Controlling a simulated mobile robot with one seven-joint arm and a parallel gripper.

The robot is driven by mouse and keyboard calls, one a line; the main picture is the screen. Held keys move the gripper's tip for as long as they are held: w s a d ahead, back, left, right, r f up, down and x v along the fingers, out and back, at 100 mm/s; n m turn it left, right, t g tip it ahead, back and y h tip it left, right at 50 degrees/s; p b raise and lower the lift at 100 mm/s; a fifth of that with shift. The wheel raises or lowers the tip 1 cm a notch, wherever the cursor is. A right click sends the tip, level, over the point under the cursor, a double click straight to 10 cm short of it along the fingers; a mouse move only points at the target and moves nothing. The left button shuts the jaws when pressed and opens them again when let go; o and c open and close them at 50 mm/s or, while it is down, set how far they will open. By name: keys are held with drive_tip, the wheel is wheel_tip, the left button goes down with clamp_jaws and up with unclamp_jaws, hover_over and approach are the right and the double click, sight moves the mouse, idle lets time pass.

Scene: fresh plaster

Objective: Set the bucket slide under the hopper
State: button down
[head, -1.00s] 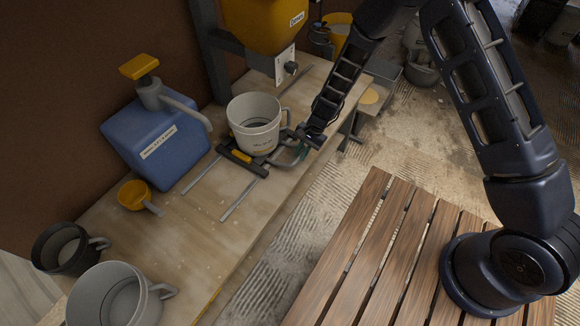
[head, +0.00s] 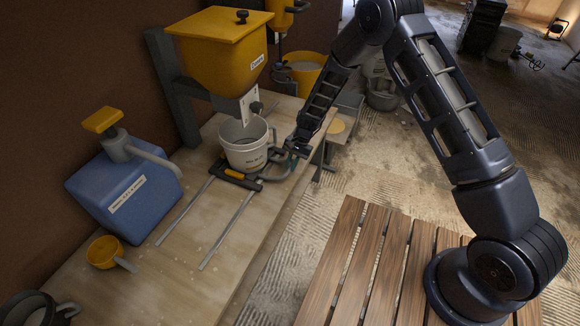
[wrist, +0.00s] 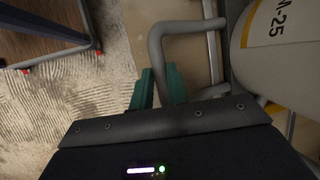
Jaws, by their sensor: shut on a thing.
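The bucket slide (head: 241,181) is a dark carriage with a yellow block, on two metal rails (head: 225,232) on the bench. A white bucket (head: 246,154) stands upright on it. The yellow hopper (head: 218,55) hangs above, its pale outlet plate (head: 248,106) overlapping the bucket's rim in the head view; exact alignment is hard to tell. My gripper (head: 297,151) is at the slide's right side. In the wrist view its green fingers (wrist: 160,88) are shut at the grey tube handle (wrist: 157,48); the contact is partly hidden. The bucket (wrist: 275,25) shows at the top right there.
A blue container (head: 125,190) with a yellow-topped pump stands left on the bench. A yellow scoop (head: 104,252) and a dark mug (head: 35,309) lie nearer. A yellow bucket (head: 306,73) stands behind the hopper. A slatted wooden surface (head: 375,265) is at the front right.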

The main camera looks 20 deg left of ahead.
drive_tip(key=c, duration=1.4)
unclamp_jaws()
drive_tip(key=shift+o, duration=0.2)
drive_tip(key=shift+r, duration=0.1)
drive_tip(key=v, duration=1)
drive_tip(key=shift+r, duration=0.3)
drive_tip(key=shift+w, duration=0.15)
